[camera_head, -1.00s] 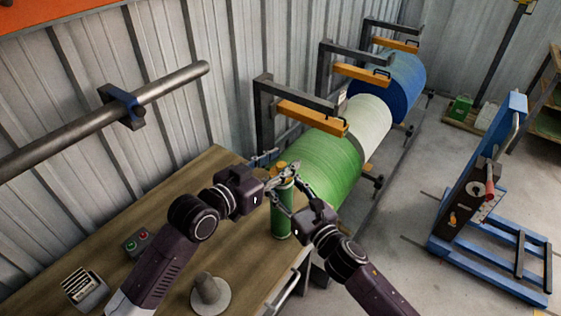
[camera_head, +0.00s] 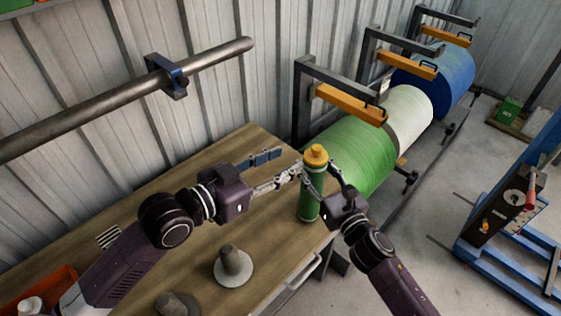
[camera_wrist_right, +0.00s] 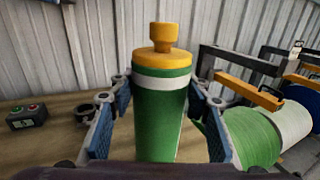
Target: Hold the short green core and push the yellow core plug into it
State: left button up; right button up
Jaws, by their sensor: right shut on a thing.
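The short green core (camera_head: 309,204) stands upright at the bench's right edge. In the right wrist view the green core (camera_wrist_right: 160,120) shows a white band near its top. The yellow core plug (camera_head: 316,156) sits upright on the core's top end, its wide collar against the rim and its narrower knob up, also seen in the right wrist view (camera_wrist_right: 163,48). My right gripper (camera_head: 325,180) is shut on the core, one finger on each side. My left gripper (camera_head: 290,165) is left of the core, its fingers apart, clear of the plug.
A grey peg on a round base (camera_head: 233,267) stands on the wooden bench (camera_head: 190,260). A red bin (camera_head: 38,290) is at lower left. Green, white and blue rolls (camera_head: 352,150) stand behind on the right. A steel bar (camera_head: 110,95) runs along the wall.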

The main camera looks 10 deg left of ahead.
dwell(0.4)
jog(key=o, duration=1.6)
jog(key=shift+c, duration=0.2)
